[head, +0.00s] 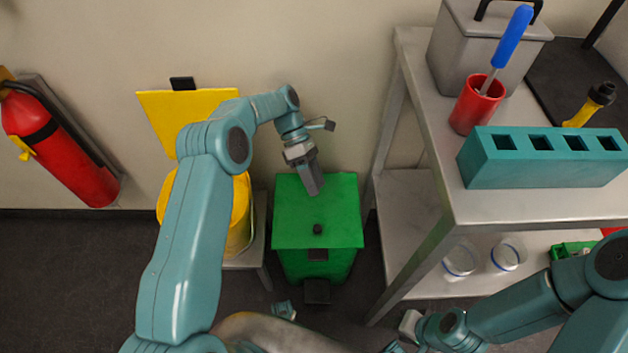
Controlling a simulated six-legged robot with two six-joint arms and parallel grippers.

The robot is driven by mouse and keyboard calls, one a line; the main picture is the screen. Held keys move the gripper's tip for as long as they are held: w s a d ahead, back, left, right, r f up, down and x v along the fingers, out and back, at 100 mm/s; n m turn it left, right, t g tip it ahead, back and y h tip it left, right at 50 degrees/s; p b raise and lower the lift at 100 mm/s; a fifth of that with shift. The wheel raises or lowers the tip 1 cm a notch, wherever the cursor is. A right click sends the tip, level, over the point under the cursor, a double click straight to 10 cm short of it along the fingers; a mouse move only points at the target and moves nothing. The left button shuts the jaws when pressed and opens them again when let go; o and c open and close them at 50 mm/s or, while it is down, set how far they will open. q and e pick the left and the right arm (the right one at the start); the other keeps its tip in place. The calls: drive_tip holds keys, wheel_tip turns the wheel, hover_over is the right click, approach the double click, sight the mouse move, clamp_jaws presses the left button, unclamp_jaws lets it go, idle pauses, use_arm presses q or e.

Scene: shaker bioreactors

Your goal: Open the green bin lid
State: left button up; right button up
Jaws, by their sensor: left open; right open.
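The green bin (314,262) stands on the floor in the middle of the head view, between a low stool and the metal bench. Its green lid (340,222) lies flat and closed on top, with a small dark knob (317,229) near the front edge. A dark pedal (317,291) sticks out at the bin's base. My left gripper (316,187) hangs over the back part of the lid, pointing down; I cannot tell whether it touches. Its jaws are open but hard to make out. My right gripper (408,325) is low at the bottom, right of the bin, open and empty.
A yellow bin (240,215) with its yellow lid (160,118) raised stands left, behind my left arm. The metal bench (425,130) at right carries a teal rack (540,160), red cup (474,108) and grey box (470,50). A fire extinguisher (60,140) hangs on the left wall.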

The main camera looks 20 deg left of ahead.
use_arm(q)
wheel_tip(320, 180, up, 19)
drive_tip(key=p, duration=0.4)
